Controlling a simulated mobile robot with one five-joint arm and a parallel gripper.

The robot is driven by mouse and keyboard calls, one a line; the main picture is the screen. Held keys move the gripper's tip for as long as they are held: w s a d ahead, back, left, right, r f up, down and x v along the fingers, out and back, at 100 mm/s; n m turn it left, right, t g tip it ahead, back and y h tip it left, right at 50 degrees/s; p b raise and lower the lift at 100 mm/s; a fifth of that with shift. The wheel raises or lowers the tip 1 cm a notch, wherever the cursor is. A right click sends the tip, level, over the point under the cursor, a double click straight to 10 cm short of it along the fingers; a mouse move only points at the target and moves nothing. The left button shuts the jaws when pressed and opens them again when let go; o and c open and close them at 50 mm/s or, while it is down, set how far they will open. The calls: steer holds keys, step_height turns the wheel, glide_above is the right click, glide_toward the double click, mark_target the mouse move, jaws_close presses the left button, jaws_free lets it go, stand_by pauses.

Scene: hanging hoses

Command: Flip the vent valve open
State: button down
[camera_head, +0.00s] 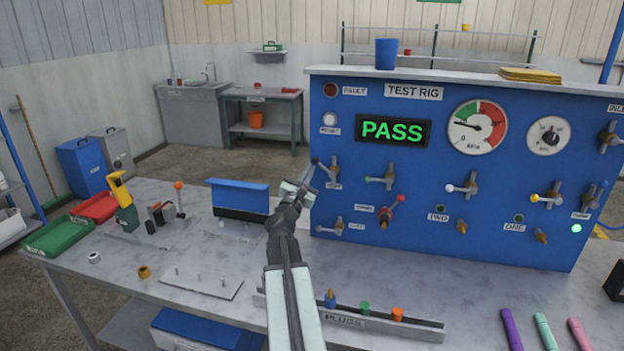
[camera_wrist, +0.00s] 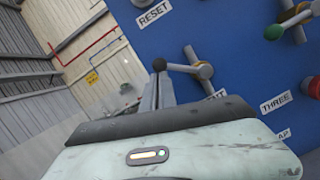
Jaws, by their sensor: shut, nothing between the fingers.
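The vent valve (camera_head: 331,169) sits on the left part of the blue test rig (camera_head: 445,220), a grey lever with a black ball end. The label below it is too blurred to read fully. In the wrist view the valve's lever (camera_wrist: 185,68) points left, its black ball at the fingertips, and its label is partly covered by my gripper. My gripper (camera_head: 308,173) is shut and empty, just left of the valve. It also shows in the wrist view (camera_wrist: 158,88), its tips close under the ball. I cannot tell whether they touch.
The display (camera_head: 393,131) reads PASS. A plug rack (camera_head: 350,322) and a blue block (camera_head: 238,198) stand on the bench.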

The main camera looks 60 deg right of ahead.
steer(key=shift+s+d+r+p, duration=0.2)
steer(key=shift+s+r+p, duration=0.45)
steer(key=shift+r, duration=0.1)
steer(key=shift+s+d+r+p, duration=0.2)
steer(key=shift+s+r+p, duration=0.3)
steer(key=shift+r+p, duration=0.15)
steer(key=shift+s+d+r+p, duration=0.2)
steer(key=shift+s+r+p, duration=0.4)
steer(key=shift+r, duration=0.2)
steer(key=shift+s+d+r, duration=0.1)
steer(key=shift+s, duration=0.05)
